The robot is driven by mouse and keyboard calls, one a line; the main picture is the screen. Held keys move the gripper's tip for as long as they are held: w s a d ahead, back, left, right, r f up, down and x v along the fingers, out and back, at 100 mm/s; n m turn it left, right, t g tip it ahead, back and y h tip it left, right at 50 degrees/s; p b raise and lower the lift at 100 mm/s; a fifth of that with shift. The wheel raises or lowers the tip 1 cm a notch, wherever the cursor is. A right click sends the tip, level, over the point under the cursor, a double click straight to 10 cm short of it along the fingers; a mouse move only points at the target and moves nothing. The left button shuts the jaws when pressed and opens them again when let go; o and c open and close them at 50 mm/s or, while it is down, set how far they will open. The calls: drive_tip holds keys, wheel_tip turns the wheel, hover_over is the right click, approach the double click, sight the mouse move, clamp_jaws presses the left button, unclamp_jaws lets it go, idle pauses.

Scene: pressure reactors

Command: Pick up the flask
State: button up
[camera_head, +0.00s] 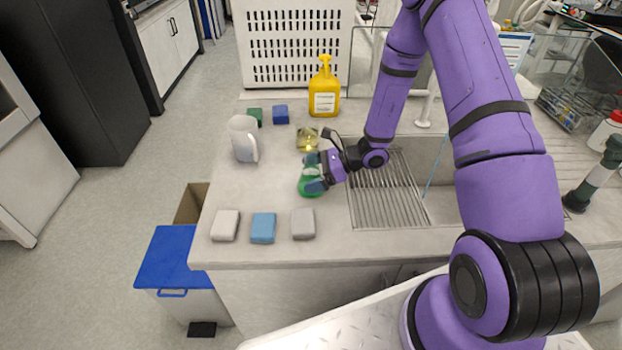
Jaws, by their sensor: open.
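A flask with green liquid (309,187) stands on the grey counter (278,219), left of the drain rack. My gripper (314,173) reaches in from the right at the flask, its fingers at the flask's upper part and side. The jaws are open. From this view I cannot tell whether the fingers touch the glass. The gripper hides part of the flask.
A white jug (242,138) stands to the left. White (225,226), blue (263,228) and grey (303,224) blocks line the front edge. A yellow pump bottle (324,88) stands at the back. A metal drain rack (388,203) and sink lie right.

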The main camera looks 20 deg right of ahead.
drive_tip(key=shift+a, duration=0.1)
drive_tip(key=shift+c, duration=0.5)
drive_tip(key=c, duration=0.9)
drive_tip(key=shift+r, duration=0.15)
